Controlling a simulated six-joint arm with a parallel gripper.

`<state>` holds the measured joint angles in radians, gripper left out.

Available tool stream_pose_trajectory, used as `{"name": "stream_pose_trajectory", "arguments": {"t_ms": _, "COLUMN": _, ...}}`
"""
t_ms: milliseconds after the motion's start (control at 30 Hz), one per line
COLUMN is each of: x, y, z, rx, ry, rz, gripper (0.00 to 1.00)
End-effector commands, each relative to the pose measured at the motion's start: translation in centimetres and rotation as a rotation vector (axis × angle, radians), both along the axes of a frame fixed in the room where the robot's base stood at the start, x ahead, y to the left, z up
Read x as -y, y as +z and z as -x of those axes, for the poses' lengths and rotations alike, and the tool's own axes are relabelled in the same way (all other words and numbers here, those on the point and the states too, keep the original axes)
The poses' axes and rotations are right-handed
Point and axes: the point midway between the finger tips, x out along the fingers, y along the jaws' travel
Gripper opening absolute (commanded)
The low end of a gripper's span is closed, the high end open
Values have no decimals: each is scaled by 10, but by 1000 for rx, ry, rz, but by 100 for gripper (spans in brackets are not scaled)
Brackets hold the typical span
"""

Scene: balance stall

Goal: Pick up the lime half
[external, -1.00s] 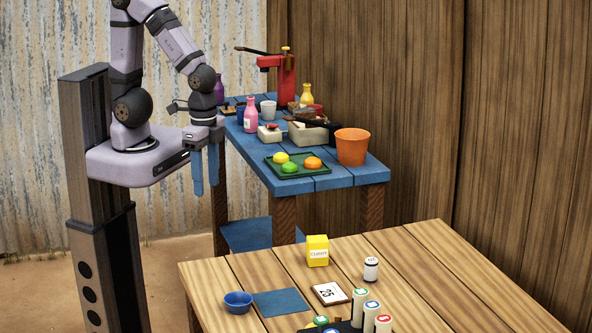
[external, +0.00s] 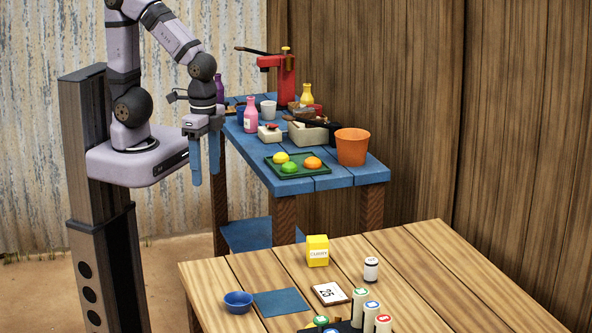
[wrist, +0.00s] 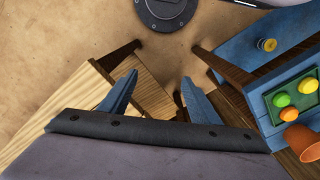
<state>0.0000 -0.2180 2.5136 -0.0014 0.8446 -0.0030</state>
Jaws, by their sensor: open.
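The lime half (external: 290,167) is the green piece on a dark green tray (external: 301,175) on the blue table, beside a yellow piece (external: 281,158) and an orange piece (external: 313,162). In the wrist view the lime half (wrist: 282,99) is at the right edge, well outside my fingers. My gripper (external: 205,170) hangs to the left of the blue table with its blue fingers pointing down. It is open and empty, apart from the tray. The wrist view shows the two fingers (wrist: 157,92) spread with only floor and wood beneath.
An orange pot (external: 352,146) stands right of the tray. A pink bottle (external: 251,115), a white box (external: 270,133) and a red press (external: 282,75) stand behind it. A wooden table (external: 420,265) with a blue bowl (external: 238,302) and several items is in front.

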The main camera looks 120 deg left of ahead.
Motion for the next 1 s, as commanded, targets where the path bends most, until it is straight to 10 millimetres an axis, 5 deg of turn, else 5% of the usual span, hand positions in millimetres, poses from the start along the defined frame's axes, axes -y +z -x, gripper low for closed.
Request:
{"name": "stream_pose_trajectory", "arguments": {"t_ms": 133, "x": 0, "y": 23, "z": -1, "rx": 5, "ry": 0, "rz": 0, "gripper": 57}}
{"name": "stream_pose_trajectory", "arguments": {"t_ms": 567, "x": -34, "y": 18, "z": -30, "rx": -120, "ry": 517, "rz": 149, "gripper": 57}}
{"name": "stream_pose_trajectory", "arguments": {"t_ms": 767, "x": -79, "y": 15, "z": -57, "rx": -212, "ry": 947, "rz": 315, "gripper": 57}}
{"name": "stream_pose_trajectory", "arguments": {"t_ms": 1000, "x": -167, "y": 15, "z": -81, "rx": -318, "ry": 1488, "rz": 611, "gripper": 57}}
